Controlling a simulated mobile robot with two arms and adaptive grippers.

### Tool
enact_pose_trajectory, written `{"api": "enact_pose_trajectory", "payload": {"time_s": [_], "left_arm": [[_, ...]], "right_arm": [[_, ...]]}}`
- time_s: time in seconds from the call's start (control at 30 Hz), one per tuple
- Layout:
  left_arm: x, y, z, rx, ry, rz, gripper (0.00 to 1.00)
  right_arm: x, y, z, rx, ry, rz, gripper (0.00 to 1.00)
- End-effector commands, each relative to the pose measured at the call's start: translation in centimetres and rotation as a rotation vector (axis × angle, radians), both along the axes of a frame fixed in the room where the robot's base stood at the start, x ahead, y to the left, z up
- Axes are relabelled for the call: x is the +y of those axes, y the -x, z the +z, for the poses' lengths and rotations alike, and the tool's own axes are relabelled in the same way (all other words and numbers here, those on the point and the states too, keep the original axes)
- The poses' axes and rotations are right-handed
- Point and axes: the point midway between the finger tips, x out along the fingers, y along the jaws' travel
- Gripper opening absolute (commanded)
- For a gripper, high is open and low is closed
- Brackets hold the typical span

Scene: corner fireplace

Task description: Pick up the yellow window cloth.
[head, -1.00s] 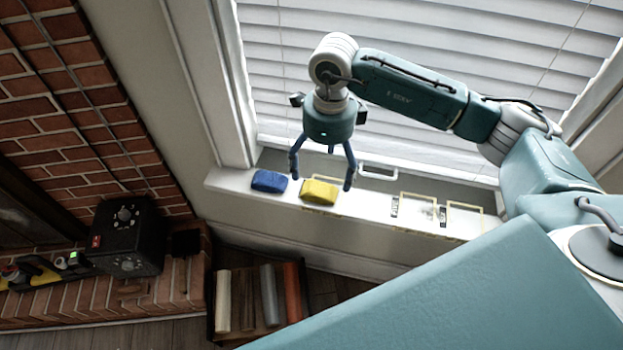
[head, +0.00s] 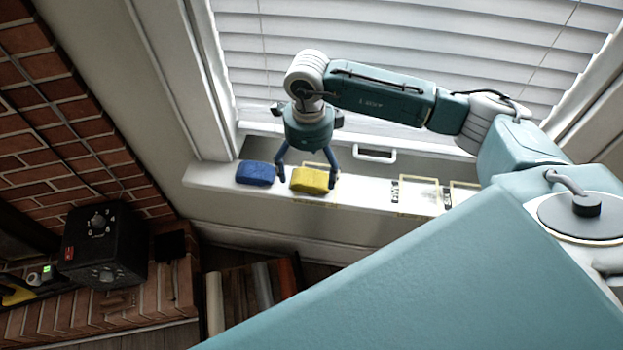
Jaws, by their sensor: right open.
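The yellow window cloth (head: 310,181) lies on the white window sill, a small folded pad. My right gripper (head: 306,179) is open and points down at the cloth, with one finger at its left side and one at its right end. I cannot tell whether the fingers touch it. A blue cloth (head: 255,173) lies on the sill just left of the left finger. My left gripper is not in view.
The sill (head: 365,192) has yellow-outlined rectangles (head: 418,193) to the right. Behind it are a white handle (head: 375,154) and window blinds (head: 400,40). A black box with dials (head: 104,245) stands on the brick hearth at left. A crate with rolls (head: 240,300) is below.

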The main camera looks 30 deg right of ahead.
Motion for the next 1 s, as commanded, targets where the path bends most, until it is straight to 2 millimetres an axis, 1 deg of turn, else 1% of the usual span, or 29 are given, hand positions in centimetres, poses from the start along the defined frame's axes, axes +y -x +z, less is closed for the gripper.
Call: {"api": "enact_pose_trajectory", "payload": {"time_s": [0.17,0.3,0.4,0.5,0.7,0.87,0.9,0.93,1.0], "left_arm": [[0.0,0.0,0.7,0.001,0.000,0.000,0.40],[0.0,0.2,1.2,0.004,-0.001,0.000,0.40],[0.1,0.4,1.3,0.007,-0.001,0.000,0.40],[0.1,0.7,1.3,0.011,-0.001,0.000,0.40],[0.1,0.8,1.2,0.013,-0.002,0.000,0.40],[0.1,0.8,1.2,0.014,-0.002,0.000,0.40],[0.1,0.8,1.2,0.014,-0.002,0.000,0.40],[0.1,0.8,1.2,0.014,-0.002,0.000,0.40],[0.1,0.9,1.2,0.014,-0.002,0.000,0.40]], "right_arm": [[-0.2,0.2,-1.6,0.004,0.000,0.000,0.92],[-0.3,0.3,-3.9,0.004,-0.001,0.000,0.92],[-0.3,0.2,-4.9,0.002,0.000,0.000,0.92],[-0.3,0.2,-5.4,-0.001,-0.001,0.000,0.92],[-0.3,0.2,-5.5,-0.001,-0.001,0.001,0.92],[-0.3,0.2,-5.5,-0.001,-0.001,0.001,0.60],[-0.3,0.2,-5.5,-0.001,-0.001,0.001,0.52],[-0.3,0.2,-5.5,-0.001,-0.001,0.001,0.47],[-0.3,0.2,-5.5,-0.001,-0.001,0.001,0.47]]}}
